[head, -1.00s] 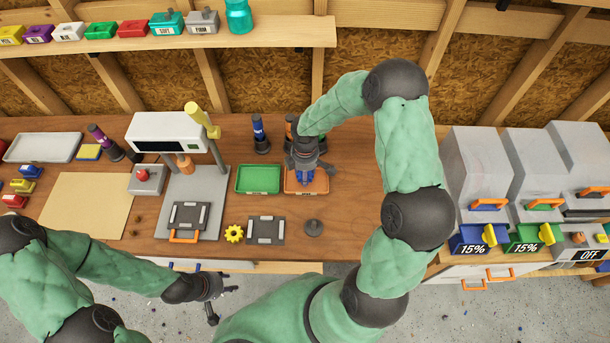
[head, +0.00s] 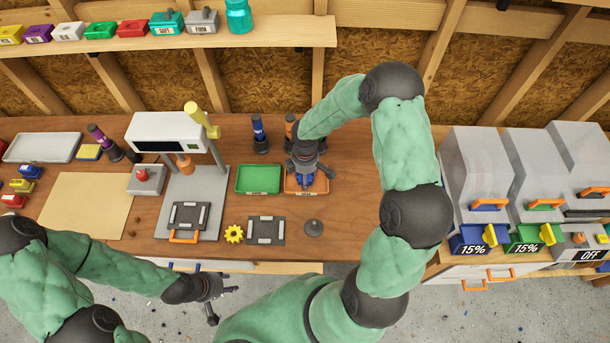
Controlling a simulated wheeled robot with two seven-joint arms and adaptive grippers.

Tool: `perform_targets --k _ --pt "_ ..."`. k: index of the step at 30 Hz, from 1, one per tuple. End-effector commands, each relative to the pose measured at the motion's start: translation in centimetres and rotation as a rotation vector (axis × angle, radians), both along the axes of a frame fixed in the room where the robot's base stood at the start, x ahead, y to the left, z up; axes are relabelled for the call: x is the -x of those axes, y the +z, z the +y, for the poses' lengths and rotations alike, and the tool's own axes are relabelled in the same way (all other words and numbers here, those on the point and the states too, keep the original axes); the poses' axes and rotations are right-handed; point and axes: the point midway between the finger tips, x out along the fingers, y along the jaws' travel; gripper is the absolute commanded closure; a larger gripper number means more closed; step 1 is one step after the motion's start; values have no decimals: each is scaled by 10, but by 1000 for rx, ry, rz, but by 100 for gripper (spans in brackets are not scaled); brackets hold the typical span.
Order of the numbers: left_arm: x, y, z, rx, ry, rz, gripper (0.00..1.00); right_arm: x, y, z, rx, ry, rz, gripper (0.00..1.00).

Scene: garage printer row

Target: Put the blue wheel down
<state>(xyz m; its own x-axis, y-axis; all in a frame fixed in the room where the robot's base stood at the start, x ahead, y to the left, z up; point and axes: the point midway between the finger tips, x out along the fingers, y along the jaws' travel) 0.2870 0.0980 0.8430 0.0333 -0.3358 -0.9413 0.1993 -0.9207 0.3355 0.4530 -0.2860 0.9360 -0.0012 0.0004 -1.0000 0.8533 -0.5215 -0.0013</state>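The blue wheel (head: 307,181) shows as a small blue patch at the orange tray (head: 292,189), directly under my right gripper (head: 306,172). My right gripper points down over that tray and hides much of the wheel. I cannot tell whether its fingers still grip the wheel or whether the wheel touches the tray floor. My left gripper (head: 223,303) is empty, with its fingers spread, below the front edge of the workbench.
A green tray (head: 258,179) stands just left of the orange one. A yellow gear (head: 234,234), a dark plate (head: 266,230) and a grey round part (head: 313,228) lie in front. Two dark upright tools stand behind the trays. A white-topped press (head: 165,132) stands left.

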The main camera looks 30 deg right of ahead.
Motion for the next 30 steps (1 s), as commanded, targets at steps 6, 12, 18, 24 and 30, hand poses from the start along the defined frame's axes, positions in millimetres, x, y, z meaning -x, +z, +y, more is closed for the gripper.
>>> perform_targets --k 6,12,18,24,30 --pt "0 6 0 0 0 0 60 -1 36 -1 1 -1 -4 41" --pt "0 10 0 0 0 0 60 -1 78 0 1 0 -4 41" --pt "0 12 0 0 0 0 60 -1 107 0 0 0 -2 41" --pt "0 13 0 0 0 0 60 0 120 0 0 0 0 41" --pt "0 12 0 0 0 0 60 0 121 0 0 0 0 41"
